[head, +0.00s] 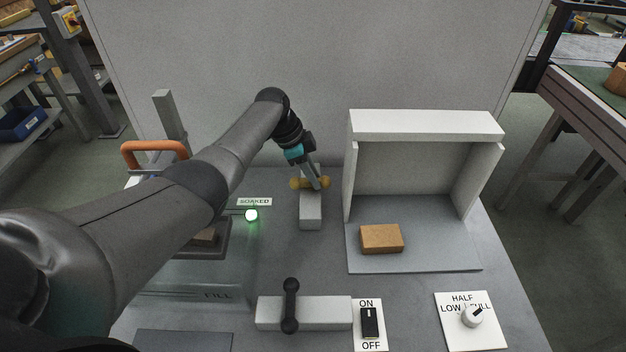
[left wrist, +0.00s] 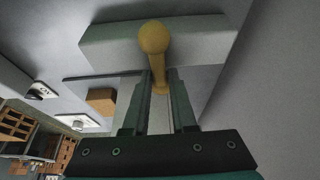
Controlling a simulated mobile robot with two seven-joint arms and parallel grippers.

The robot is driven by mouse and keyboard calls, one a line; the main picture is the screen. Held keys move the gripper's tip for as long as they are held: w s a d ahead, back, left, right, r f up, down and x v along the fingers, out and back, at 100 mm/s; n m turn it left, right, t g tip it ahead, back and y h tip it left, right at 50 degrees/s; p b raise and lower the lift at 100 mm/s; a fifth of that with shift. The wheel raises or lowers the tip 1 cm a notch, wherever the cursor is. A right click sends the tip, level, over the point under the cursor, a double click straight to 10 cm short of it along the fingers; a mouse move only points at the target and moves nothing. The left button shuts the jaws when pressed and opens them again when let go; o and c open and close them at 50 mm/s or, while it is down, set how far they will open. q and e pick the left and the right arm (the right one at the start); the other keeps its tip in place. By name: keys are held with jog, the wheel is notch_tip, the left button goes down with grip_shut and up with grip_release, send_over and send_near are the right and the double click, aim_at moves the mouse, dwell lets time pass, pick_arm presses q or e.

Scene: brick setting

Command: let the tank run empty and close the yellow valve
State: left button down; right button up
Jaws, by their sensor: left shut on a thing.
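The yellow valve (head: 296,183) sits on a light grey block (head: 311,212) behind the middle of the bench. Its handle lies crosswise to the block. My left gripper (head: 318,185) is shut on the yellow valve's handle; in the left wrist view the handle's round end (left wrist: 153,36) stands beyond the fingers (left wrist: 158,85). The clear tank (head: 190,296), marked FILL, is at the left, partly hidden behind my left arm. I cannot tell the water level in it. A green lamp (head: 251,215) glows beside a SOAKED label (head: 254,202). My right gripper is not in view.
A black-handled valve (head: 290,306) sits on a front block. An ON/OFF switch (head: 370,323) and a LOW/HALF/FULL knob (head: 472,316) are at front right. A brick (head: 381,239) lies in the open white shelter (head: 425,122). An orange handle (head: 150,146) stands at back left.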

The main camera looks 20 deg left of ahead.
pick_arm(q)
jog(key=shift+s+d+f, duration=0.1)
jog(key=shift+d, duration=0.05)
dwell(0.4)
jog(key=c, duration=0.8)
grip_release()
jog(key=p+v, duration=1.3)
jog(key=v, duration=0.2)
jog(key=shift+p, duration=0.4)
